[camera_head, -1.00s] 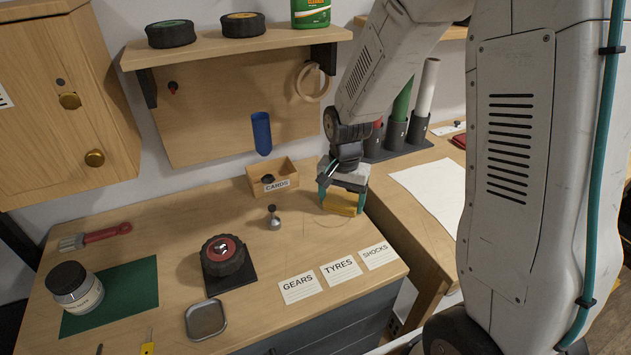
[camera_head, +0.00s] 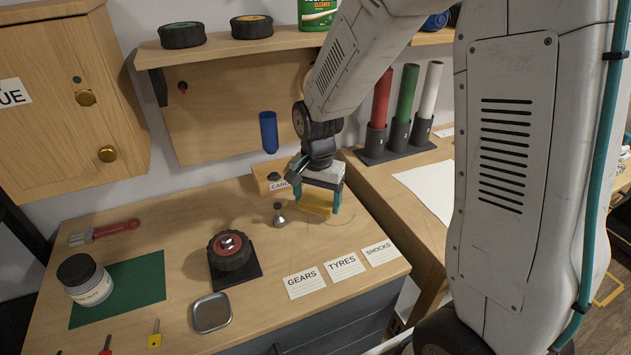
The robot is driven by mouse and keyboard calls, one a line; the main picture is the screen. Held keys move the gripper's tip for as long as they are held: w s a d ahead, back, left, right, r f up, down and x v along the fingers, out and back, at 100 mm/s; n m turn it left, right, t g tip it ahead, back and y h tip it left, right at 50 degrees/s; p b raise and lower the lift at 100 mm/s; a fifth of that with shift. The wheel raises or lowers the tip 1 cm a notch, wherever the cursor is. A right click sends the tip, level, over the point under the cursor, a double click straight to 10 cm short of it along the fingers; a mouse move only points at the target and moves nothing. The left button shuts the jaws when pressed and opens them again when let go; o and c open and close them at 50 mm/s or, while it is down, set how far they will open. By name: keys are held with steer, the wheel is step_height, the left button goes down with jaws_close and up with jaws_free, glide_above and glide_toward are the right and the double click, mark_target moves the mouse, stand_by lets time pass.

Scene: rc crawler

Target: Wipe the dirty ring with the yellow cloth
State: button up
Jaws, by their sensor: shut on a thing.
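My gripper (camera_head: 317,196) is at the back right of the workbench, pointing down and shut on the yellow cloth (camera_head: 314,206). The cloth is low, at or just above the bench top; I cannot tell whether it touches. A faint ring (camera_head: 330,222) shows on the wood beside and below the cloth, towards the right and front. Part of the ring is hidden behind the cloth and gripper.
A small metal knobbed piece (camera_head: 279,214) stands just left of the gripper. The CARDS box (camera_head: 266,185) is behind it, partly hidden. Label cards (camera_head: 343,266) and a wheel on a black plate (camera_head: 250,277) lie in front. A tube rack (camera_head: 390,150) stands behind right.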

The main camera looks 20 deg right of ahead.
steer(key=shift+r, duration=2.85)
steer(key=shift+d, duration=0.1)
